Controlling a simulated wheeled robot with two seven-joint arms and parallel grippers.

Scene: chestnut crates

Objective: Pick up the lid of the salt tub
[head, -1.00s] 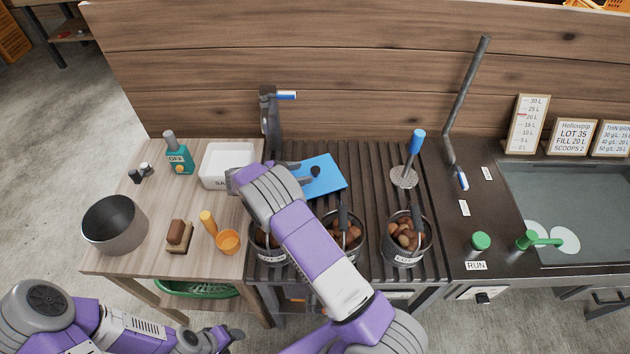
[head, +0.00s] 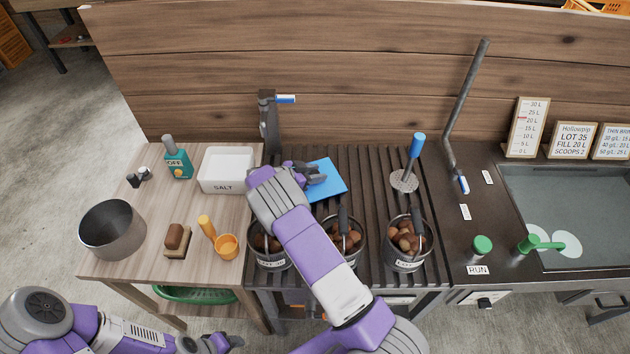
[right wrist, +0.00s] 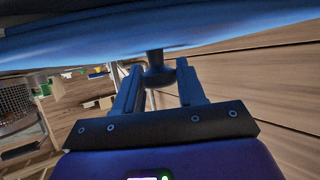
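The blue lid (head: 330,187) lies flat on the dark slatted rack, right of the white salt tub (head: 226,170), which stands open on the wooden table. My right gripper (head: 318,173) is over the lid. In the right wrist view its two fingers (right wrist: 160,88) stand apart on either side of the lid's dark knob (right wrist: 156,72), with small gaps visible; the blue lid also fills the top of that view (right wrist: 150,38). My left gripper (head: 225,342) is low at the front, clear of the table; its fingers are too small to read.
Several pots of chestnuts (head: 404,258) stand along the rack's front. A blue-handled skimmer (head: 410,165) is right of the lid. A tap-like post (head: 268,125) rises behind. A grey pot (head: 112,230), brush (head: 178,240) and orange scoop (head: 226,246) stand on the wooden table.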

